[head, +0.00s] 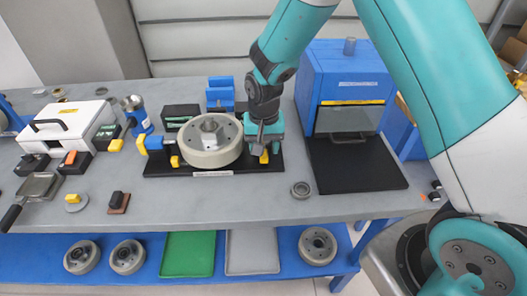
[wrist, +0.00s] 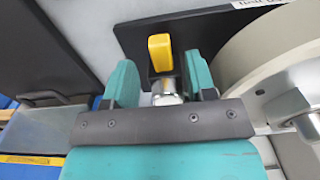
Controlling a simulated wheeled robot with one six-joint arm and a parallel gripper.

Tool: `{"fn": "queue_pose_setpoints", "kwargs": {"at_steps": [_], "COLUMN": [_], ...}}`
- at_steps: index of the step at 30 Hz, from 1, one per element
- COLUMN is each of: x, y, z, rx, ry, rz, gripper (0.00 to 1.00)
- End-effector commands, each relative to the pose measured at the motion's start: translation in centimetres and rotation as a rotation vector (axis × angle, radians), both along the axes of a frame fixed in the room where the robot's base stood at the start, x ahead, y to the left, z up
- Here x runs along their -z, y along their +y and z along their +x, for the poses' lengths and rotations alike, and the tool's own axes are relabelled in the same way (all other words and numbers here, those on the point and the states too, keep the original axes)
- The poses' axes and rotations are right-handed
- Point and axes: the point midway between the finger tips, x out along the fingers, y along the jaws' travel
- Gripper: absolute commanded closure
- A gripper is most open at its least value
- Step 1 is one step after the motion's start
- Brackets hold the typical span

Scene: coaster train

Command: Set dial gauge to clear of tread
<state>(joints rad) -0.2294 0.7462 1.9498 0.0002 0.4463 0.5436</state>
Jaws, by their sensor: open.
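A pale wheel (head: 212,141) with a metal hub lies on a black base plate (head: 217,173); its tread also shows at the right of the wrist view (wrist: 262,62). My gripper (head: 264,146) is over the plate's right end, beside the wheel. In the wrist view my gripper (wrist: 161,82) is open, with a teal finger on each side of a yellow handle (wrist: 160,52) and a bright metal cylinder (wrist: 167,92). I cannot tell whether the fingers touch them. The yellow handle also shows below my gripper in the head view (head: 264,157). No dial face is readable, and the gauge's gap to the tread is unclear.
A blue press-like machine (head: 345,75) with a black mat (head: 362,175) stands right of the plate. A loose metal ring (head: 301,190) lies in front. The grey table front is mostly clear.

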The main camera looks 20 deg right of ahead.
Motion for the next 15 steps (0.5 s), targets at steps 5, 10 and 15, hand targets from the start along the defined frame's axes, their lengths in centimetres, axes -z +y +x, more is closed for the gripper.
{"fn": "queue_pose_setpoints", "kwargs": {"at_steps": [5,10,15], "x": [2.4,3.3,3.5], "y": [0.0,0.0,0.0], "z": [0.0,0.0,0.0], "rx": [0.000,0.000,0.000], "ry": [0.002,0.000,-0.001], "rz": [0.000,0.000,0.001], "gripper": [0.49,0.49,0.49]}}
